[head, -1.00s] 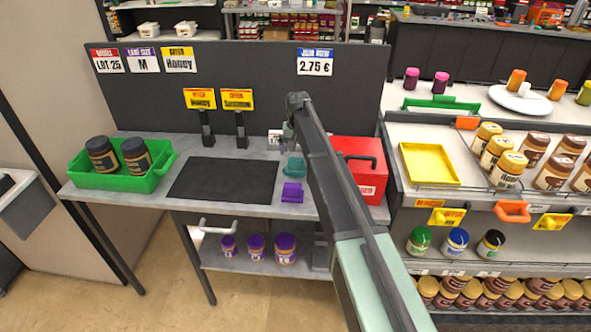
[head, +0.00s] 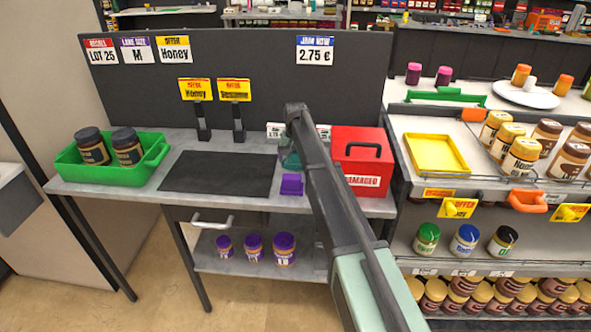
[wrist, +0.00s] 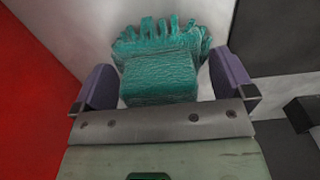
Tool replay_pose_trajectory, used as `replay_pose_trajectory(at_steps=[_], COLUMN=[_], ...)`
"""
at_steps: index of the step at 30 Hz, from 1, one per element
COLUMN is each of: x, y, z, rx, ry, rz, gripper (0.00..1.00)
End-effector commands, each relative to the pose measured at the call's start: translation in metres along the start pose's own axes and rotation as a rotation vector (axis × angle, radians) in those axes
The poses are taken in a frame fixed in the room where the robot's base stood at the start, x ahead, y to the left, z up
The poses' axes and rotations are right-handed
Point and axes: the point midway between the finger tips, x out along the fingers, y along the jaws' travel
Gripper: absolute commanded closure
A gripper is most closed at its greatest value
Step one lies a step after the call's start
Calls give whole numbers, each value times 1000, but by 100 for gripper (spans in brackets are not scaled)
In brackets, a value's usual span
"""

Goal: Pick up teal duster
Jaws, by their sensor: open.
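The teal duster (wrist: 160,75) shows in the wrist view as a blocky teal body with a ruffled fringe along its far side. It sits between the two purple fingers of my gripper (wrist: 165,85), which are apart, one on each side of it. A gap shows beside the duster on the right; I cannot tell whether the left finger touches it. In the head view only a bit of the teal duster (head: 291,160) shows on the grey table, mostly hidden behind my arm.
A red box marked damaged (head: 362,165) stands just right of the arm. A black mat (head: 217,173) and a green crate (head: 75,172) with two dark jars are to the left. Price cards (head: 275,130) stand behind.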

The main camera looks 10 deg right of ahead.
Motion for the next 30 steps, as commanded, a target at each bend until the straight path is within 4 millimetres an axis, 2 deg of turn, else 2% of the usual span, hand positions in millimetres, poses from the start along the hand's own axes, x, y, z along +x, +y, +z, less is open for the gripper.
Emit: replay_pose_trajectory(at_steps=[1,8,15,17,25,30], x=[15,10,10,10,6,-12], y=[0,0,0,0,0,0], z=[0,0,0,0,0,0], rx=[0,0,0,0,0,0], ry=[0,0,0,0,0,0], rz=[0,0,0,0,0,0], gripper=[0,2,38,43,43,43])
